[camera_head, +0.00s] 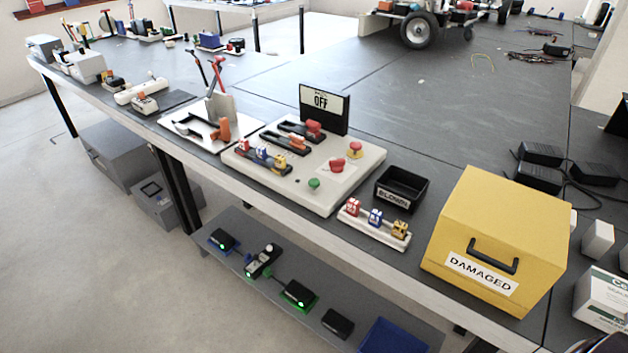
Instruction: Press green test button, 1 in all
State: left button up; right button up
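The green test button (314,183) is a small round green cap near the front edge of a white control panel (345,187). The panel lies on the dark workbench in the middle of the camera_head view. A black sign (324,108) reading OFF stands at the panel's back. Sliders and small coloured blocks (262,158) sit on the panel's left part. Neither of my grippers shows in this view.
A black bin (401,189) and a white strip with coloured blocks (374,222) stand right of the panel. A yellow box marked DAMAGED (500,235) stands further right. A white tray with red-handled tools (206,125) is left. A lower shelf (260,297) holds small devices.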

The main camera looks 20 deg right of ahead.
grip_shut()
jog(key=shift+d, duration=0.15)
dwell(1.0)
